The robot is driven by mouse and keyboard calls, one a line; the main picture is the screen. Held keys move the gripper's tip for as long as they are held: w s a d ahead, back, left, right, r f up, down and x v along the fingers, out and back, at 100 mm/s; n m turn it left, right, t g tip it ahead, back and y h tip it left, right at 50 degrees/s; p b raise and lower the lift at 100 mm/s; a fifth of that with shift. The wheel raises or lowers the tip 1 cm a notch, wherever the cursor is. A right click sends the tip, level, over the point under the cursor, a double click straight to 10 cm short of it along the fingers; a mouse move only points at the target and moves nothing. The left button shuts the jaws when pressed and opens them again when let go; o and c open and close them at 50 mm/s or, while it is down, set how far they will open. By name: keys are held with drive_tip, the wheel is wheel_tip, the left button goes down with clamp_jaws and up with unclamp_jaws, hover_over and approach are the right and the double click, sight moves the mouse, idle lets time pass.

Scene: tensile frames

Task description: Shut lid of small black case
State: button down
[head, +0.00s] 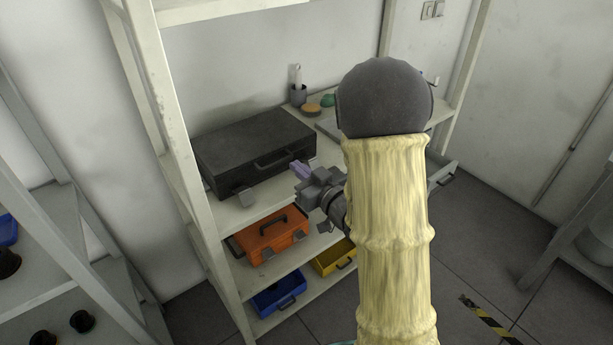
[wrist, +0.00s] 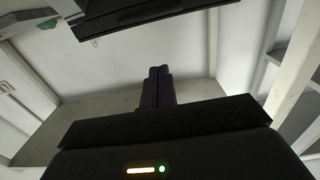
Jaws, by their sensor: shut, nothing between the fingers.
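A black case (head: 250,145) lies on the upper board of the shelf in the head view. Its lid looks down, with a handle and hanging latches on its front; I cannot tell whether it is fully closed. I see no other black case. My gripper (head: 299,169) is shut and empty by the case's right front, its purple-grey fingertips pointing left toward it. I cannot tell whether they touch it. In the wrist view the shut fingers (wrist: 158,73) stand in the middle, and a dark edge (wrist: 140,18) at the top may be the case. My arm hides the shelf's right part.
An orange case (head: 270,236) sits on the board below, with a yellow bin (head: 336,258) and a blue bin (head: 278,297) lower down. A dark cup (head: 298,95) and an orange-brown disc (head: 311,108) stand behind. A pale shelf post (head: 183,150) rises left of the black case.

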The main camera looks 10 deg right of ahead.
drive_tip(key=shift+b+v, duration=1.25)
drive_tip(key=shift+b, duration=0.95)
drive_tip(key=shift+r, duration=0.1)
drive_tip(key=s+d+f+m+g+h, duration=0.3)
drive_tip(key=f+g+h, duration=0.25)
drive_tip(key=f, duration=0.25)
drive_tip(key=s+a+f+m+g+h, duration=0.2)
drive_tip(key=s+f+g, duration=0.2)
drive_tip(key=s+g, duration=0.65)
drive_tip(key=s+r+t+p, duration=0.2)
drive_tip(key=s+r+p, duration=0.1)
drive_tip(key=r+p, duration=1.6)
drive_tip(key=shift+s+a+r, duration=0.2)
